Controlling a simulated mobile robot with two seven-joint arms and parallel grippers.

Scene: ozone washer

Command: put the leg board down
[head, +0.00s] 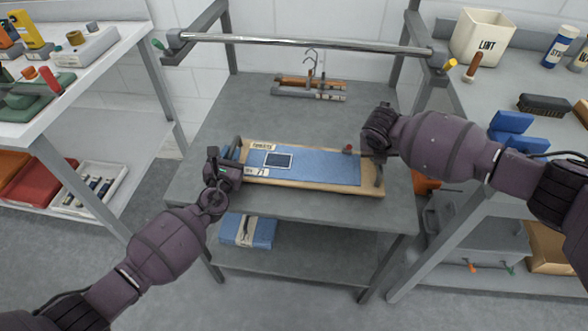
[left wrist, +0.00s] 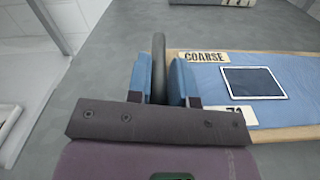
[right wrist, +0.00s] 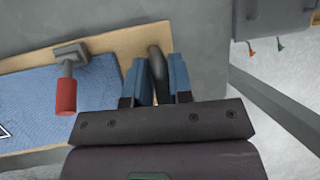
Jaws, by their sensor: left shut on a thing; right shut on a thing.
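The leg board (head: 318,167) is a wooden board with a blue padded top, a dark-framed rectangle and a "COARSE" label at its left end. It lies level over the grey table (head: 225,120); I cannot tell whether it touches the top. My left gripper (head: 232,168) is shut on the dark handle at the board's left end, seen in the left wrist view (left wrist: 158,75). My right gripper (head: 378,165) is shut on the dark handle at the right end, seen in the right wrist view (right wrist: 157,75).
A metal rail (head: 300,41) spans the back above the table. Wooden hangers (head: 310,85) lie behind the board. A folded blue cloth (head: 248,230) is on the lower shelf. Side benches stand left and right, the right one with a "LINT" bin (head: 482,38). The tabletop behind the board is mostly clear.

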